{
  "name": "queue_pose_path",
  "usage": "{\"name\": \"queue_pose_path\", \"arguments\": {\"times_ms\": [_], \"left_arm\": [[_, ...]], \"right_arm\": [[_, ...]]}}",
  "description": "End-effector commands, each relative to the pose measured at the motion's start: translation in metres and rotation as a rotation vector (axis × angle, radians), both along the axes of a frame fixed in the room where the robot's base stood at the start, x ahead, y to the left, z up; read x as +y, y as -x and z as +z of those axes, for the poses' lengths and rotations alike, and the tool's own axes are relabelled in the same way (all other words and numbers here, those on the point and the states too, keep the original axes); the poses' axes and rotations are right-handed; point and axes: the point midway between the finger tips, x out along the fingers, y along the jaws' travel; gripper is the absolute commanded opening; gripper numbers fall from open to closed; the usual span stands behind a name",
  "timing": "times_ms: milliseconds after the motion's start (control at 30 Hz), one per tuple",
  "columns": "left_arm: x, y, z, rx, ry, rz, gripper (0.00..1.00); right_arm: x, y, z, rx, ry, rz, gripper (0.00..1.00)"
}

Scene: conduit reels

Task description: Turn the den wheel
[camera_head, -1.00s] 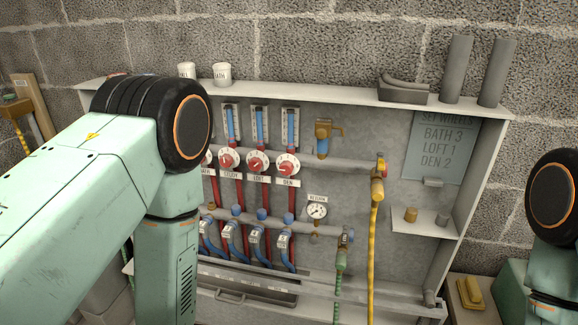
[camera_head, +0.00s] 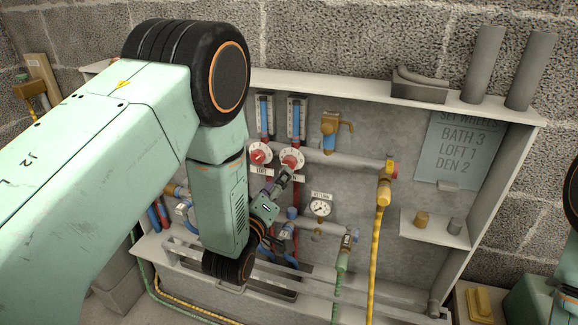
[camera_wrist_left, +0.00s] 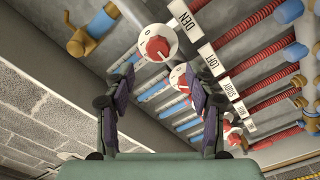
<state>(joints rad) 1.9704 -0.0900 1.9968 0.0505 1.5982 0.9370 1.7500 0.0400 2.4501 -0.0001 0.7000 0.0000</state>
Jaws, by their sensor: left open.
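The den wheel (camera_head: 291,160) is a red knob on a white numbered dial, rightmost in its row on the cabinet's back panel. In the wrist view the den wheel (camera_wrist_left: 157,47) sits beside the DEN label (camera_wrist_left: 185,20). My left gripper (camera_head: 281,186) is just below and in front of it in the head view, partly covering its label. In the wrist view my left gripper (camera_wrist_left: 159,75) is open and empty, with the wheel just beyond and between its fingertips. Whether they touch it I cannot tell. My right gripper is out of view.
The loft wheel (camera_head: 260,153) is close on the left. Glass flow tubes (camera_head: 296,118) stand above the wheels. A pressure gauge (camera_head: 320,208) and a yellow hose (camera_head: 377,240) are to the right. A sign (camera_head: 462,150) reads BATH 3, LOFT 1, DEN 2.

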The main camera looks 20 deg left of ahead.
Motion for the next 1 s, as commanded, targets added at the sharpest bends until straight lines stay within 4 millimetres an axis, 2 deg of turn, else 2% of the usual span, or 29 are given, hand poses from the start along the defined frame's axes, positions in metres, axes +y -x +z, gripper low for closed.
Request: {"name": "queue_pose_path", "arguments": {"times_ms": [300, 500, 833, 1000], "left_arm": [[-0.003, -0.049, 0.0, -0.004, -0.002, -0.002, 0.56], [-0.005, -0.069, -0.001, 0.0, -0.003, -0.001, 0.56], [-0.007, -0.075, 0.0, 0.002, -0.004, -0.002, 0.56], [-0.006, -0.075, 0.0, 0.001, -0.004, -0.002, 0.43]], "right_arm": [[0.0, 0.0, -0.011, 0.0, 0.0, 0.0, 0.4], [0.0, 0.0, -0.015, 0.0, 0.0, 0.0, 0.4], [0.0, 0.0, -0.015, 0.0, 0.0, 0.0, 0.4], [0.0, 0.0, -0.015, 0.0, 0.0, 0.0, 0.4]]}}
